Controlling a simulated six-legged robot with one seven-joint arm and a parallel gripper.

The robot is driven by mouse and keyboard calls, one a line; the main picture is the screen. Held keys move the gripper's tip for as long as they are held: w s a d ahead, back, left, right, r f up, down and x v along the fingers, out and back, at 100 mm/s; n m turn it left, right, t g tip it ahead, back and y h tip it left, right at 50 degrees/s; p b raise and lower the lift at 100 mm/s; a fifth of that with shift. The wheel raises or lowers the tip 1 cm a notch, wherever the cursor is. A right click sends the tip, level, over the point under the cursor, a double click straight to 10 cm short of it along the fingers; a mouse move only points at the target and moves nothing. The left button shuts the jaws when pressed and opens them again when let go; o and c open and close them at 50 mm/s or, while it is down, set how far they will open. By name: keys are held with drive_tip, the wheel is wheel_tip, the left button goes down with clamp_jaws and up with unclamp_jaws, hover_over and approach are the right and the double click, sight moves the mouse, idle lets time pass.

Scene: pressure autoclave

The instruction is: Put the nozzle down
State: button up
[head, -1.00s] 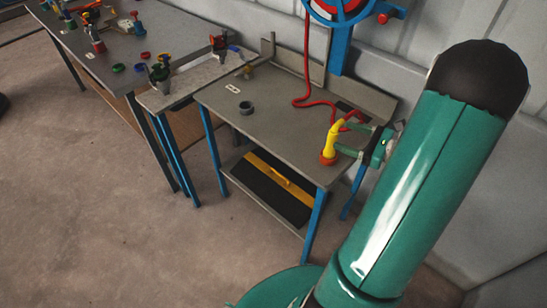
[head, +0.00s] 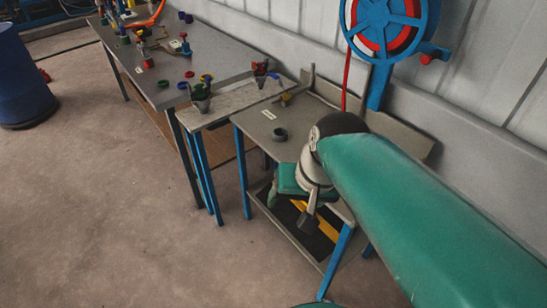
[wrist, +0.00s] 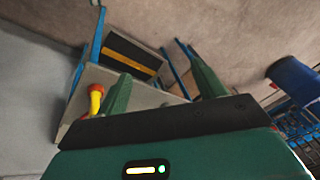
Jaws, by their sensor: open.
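The yellow nozzle (wrist: 96,98) shows in the wrist view on the grey tabletop (wrist: 142,97), with a red part at its end. It is just left of my left finger and outside the jaws. My gripper (wrist: 165,85) is open, with its two green fingers wide apart and nothing between them. In the head view my gripper hangs in front of the table, and my arm covers the spot where the nozzle stands. The red hose (head: 346,80) comes down from the blue reel (head: 385,30) and passes behind my arm.
A dark grey ring (head: 280,134) lies on the tabletop. A lower shelf holds a black and yellow item (wrist: 130,55). A longer bench (head: 180,60) with fittings and coloured caps stands to the left. A blue drum (head: 22,75) is at far left; the floor between is clear.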

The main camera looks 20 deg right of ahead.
drive_tip(key=r+n, duration=0.1)
drive_tip(key=r+n+t+h, duration=0.1)
drive_tip(key=s+a+r+n+t, duration=0.1)
drive_tip(key=shift+h, duration=0.3)
